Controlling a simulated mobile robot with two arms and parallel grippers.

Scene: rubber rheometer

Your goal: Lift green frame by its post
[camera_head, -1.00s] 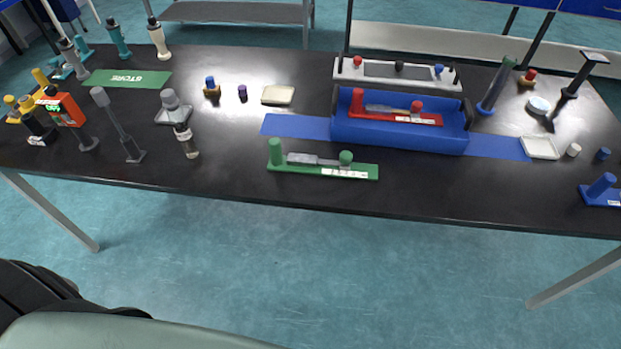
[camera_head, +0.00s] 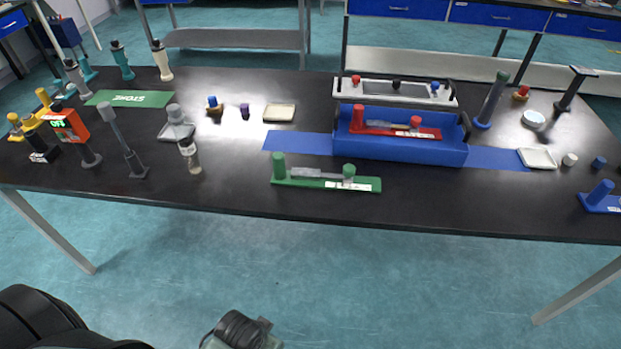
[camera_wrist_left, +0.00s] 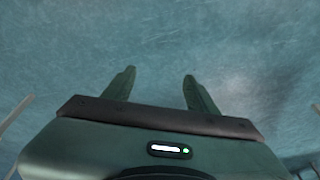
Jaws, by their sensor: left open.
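The green frame (camera_head: 310,183) lies flat near the front edge of the black table, left of centre in the head view. Its green post (camera_head: 279,166) stands upright at the left end. A shorter green knob (camera_head: 348,171) is at the right end, with a grey piece lying between them. My left gripper (camera_wrist_left: 160,85) shows in the left wrist view, with its two fingers apart and nothing between them. Only blue-green floor lies beyond the fingers. In the head view, parts of my arm show at the bottom, well short of the table. My right gripper is not in view.
A blue tray (camera_head: 400,149) holding a red frame (camera_head: 395,131) stands right of and behind the green frame. A small dark-capped bottle (camera_head: 190,157) stands to its left. A blue mat (camera_head: 297,141) lies behind it. The table front is clear beside it.

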